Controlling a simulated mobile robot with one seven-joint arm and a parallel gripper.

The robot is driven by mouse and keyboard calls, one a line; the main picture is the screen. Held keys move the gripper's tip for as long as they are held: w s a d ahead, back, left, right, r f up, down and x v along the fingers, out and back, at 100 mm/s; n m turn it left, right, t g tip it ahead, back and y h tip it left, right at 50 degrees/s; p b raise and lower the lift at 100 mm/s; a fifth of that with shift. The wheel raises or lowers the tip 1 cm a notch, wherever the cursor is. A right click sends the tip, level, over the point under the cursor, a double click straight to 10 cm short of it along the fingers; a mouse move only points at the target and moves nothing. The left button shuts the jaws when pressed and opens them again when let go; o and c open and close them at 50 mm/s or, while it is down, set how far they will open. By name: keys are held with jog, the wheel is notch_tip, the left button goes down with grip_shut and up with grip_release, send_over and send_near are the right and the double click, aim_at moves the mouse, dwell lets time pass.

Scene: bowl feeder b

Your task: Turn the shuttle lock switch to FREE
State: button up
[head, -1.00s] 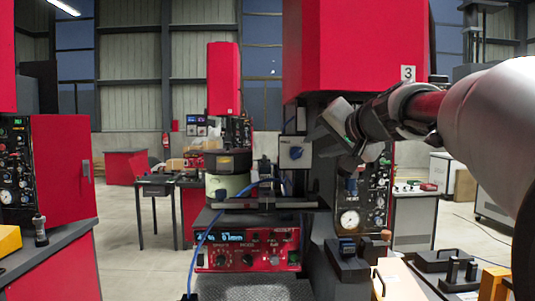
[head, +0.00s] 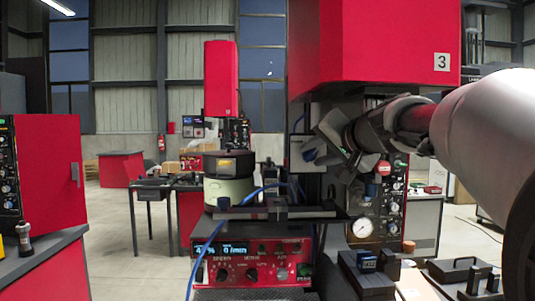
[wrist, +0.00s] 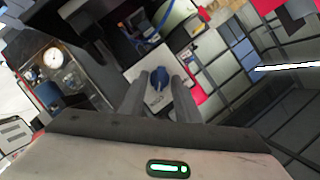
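The shuttle lock switch shows in the wrist view as a blue knob (wrist: 158,76) on a pale plate (wrist: 155,101). My gripper (wrist: 160,88) is open there, with its two grey fingers apart on either side of the knob's line of sight; I cannot tell if either touches it. In the head view my gripper (head: 322,140) is in front of the pale switch box (head: 303,153), which it partly hides. The knob's position and the plate's lettering are too small to read.
A red control panel (head: 250,262) with a display is below the bowl feeder (head: 229,175). A blue hose (head: 213,238) loops in front of it. A large red cabinet (head: 385,45) hangs above my gripper. A panel with a gauge (head: 363,228) stands below and right.

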jog(key=shift+s, duration=0.15)
grip_shut()
